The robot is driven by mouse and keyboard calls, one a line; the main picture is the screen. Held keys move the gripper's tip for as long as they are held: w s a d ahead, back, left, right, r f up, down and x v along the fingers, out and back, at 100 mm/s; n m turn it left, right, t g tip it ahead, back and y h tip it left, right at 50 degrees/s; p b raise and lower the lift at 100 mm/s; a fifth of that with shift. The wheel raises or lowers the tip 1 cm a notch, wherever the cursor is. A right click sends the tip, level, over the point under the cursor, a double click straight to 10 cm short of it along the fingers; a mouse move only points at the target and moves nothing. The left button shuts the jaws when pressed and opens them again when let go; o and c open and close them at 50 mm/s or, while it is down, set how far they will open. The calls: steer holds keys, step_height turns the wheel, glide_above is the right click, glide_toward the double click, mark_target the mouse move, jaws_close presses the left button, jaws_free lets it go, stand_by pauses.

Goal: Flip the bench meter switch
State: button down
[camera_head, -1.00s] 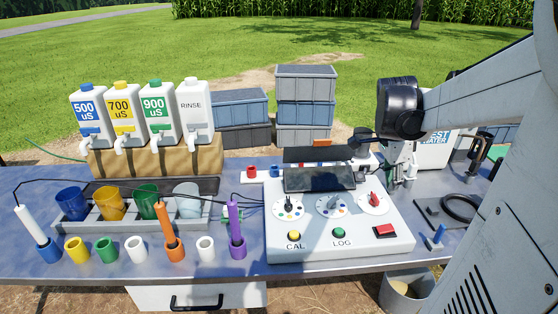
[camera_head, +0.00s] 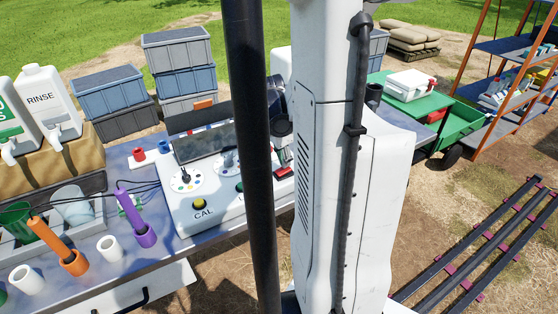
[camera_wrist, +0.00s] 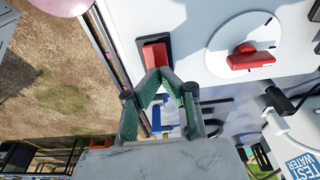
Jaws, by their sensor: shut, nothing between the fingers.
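The bench meter (camera_head: 222,207) is a white sloped panel with a dark screen, dials and a yellow CAL button, on the bench in the head view. Its red rocker switch (camera_head: 283,173) shows just right of a black pole. The wrist view shows the red switch (camera_wrist: 156,55) in its dark frame close up, with a red-knobbed dial (camera_wrist: 251,57) to its right. My gripper (camera_wrist: 160,73) is shut and empty, its fingertips at the lower edge of the switch. I cannot tell whether they touch it.
The purple probe (camera_head: 135,215) and orange probe (camera_head: 55,245) stand in holders left of the meter. Black cables and a TEST WATER container (camera_wrist: 303,165) lie at the right in the wrist view. A green cart (camera_head: 455,122) and shelf rack (camera_head: 515,65) stand right.

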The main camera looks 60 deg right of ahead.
steer(key=shift+d+f, duration=0.1)
steer(key=shift+f, duration=0.3)
